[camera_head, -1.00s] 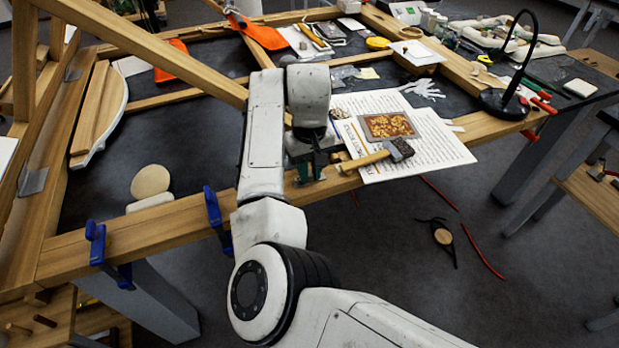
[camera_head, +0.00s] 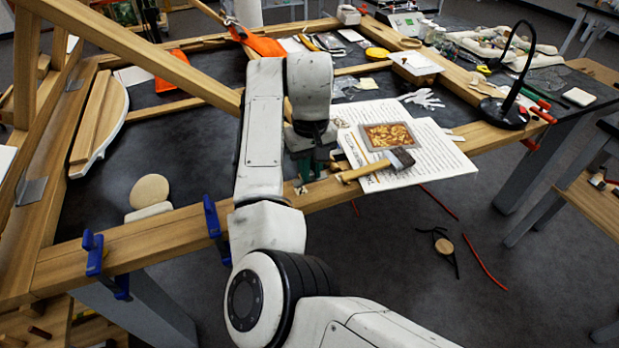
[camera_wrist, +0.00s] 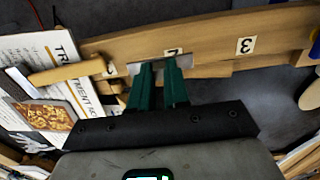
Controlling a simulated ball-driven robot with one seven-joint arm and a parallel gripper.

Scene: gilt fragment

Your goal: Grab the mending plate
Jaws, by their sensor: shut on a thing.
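The mending plate (camera_wrist: 184,61) is a small flat grey metal strip in the wrist view, at the wooden beam (camera_wrist: 215,42) by the label "2". My gripper (camera_wrist: 160,68) has its two green fingers close together on the plate, whose ends show on both sides of them. In the head view my gripper (camera_head: 308,171) is at the front beam, left of the hammer; the plate is too small and hidden to make out there. I cannot tell whether the plate still touches the beam.
A wooden-handled hammer (camera_head: 376,166) lies on printed sheets (camera_head: 430,150) just right of my gripper, with a gilt fragment (camera_head: 388,135) behind it. Blue clamps (camera_head: 212,215) grip the front beam to the left. A black lamp (camera_head: 505,110) stands at the right.

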